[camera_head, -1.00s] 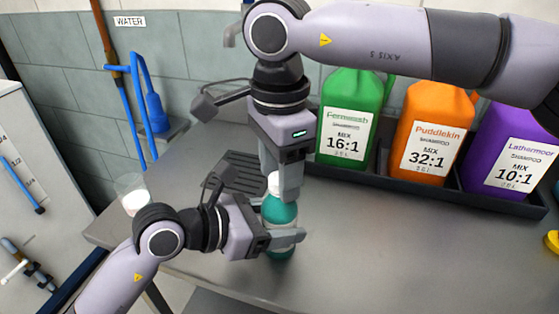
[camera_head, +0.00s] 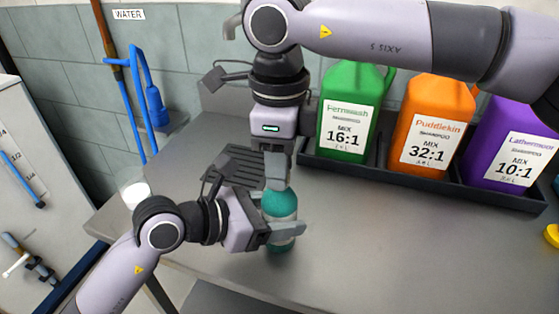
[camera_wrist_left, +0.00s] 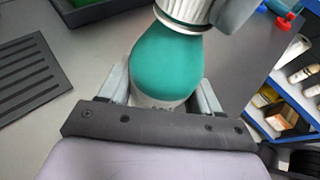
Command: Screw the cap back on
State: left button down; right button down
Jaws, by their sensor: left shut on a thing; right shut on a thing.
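My right gripper (camera_head: 277,184) points straight down over the bottle and is shut on the cap. The white ribbed cap (camera_wrist_left: 185,10) shows at the bottle's neck in the left wrist view, partly cut off by the frame. In the head view the right fingers hide it.
Green (camera_head: 348,112), orange (camera_head: 432,122) and purple (camera_head: 510,145) shampoo jugs stand in a dark tray (camera_head: 430,190) at the back right. A slotted mat (camera_head: 238,165) lies behind the left gripper.

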jog(key=shift+m, duration=0.4)
jog(key=c, duration=0.7)
grip_release()
jog(key=shift+c, duration=0.2)
notch_tip(320, 180, up, 12)
pick_arm(q)
jog(key=shift+c, duration=0.7)
grip_release()
